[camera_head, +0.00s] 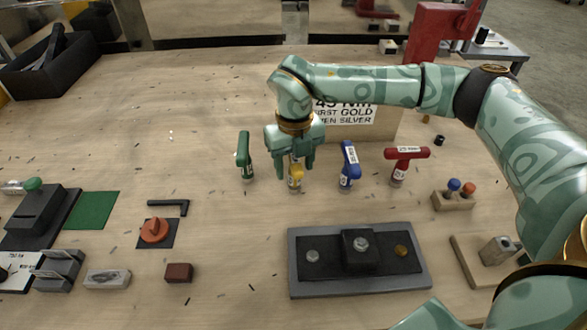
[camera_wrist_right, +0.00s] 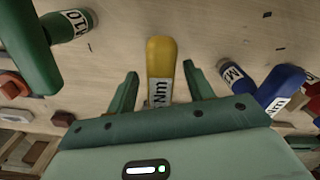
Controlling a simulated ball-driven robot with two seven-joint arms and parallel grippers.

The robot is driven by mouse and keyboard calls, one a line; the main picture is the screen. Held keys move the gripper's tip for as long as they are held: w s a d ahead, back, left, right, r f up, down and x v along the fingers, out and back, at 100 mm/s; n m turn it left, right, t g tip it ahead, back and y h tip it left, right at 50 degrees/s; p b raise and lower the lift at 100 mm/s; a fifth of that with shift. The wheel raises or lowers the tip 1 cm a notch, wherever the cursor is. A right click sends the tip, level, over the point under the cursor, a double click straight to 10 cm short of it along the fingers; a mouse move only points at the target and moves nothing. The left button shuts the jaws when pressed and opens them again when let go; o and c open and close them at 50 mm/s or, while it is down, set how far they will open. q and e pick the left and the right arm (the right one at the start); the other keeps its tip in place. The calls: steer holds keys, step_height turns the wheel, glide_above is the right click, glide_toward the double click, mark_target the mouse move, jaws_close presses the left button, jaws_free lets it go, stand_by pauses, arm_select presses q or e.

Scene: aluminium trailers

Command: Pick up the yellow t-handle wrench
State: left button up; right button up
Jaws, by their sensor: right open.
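The yellow t-handle wrench (camera_head: 295,178) stands upright on the wooden table in the head view, partly hidden by my right gripper (camera_head: 295,160). In the right wrist view the yellow handle (camera_wrist_right: 161,65) lies between the two fingers of my right gripper (camera_wrist_right: 157,88), with a gap on each side. The right gripper is open and comes down from above the wrench. The wrench's lower part is mostly hidden in the wrist view. My left gripper is not in view.
A green wrench (camera_head: 245,155) stands to the left, a blue wrench (camera_head: 348,163) close on the right, and a red wrench (camera_head: 405,160) further right. A sign board (camera_head: 375,122) stands behind. A grey plate with bolts (camera_head: 410,280) lies in front.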

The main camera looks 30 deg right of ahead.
jaws_close()
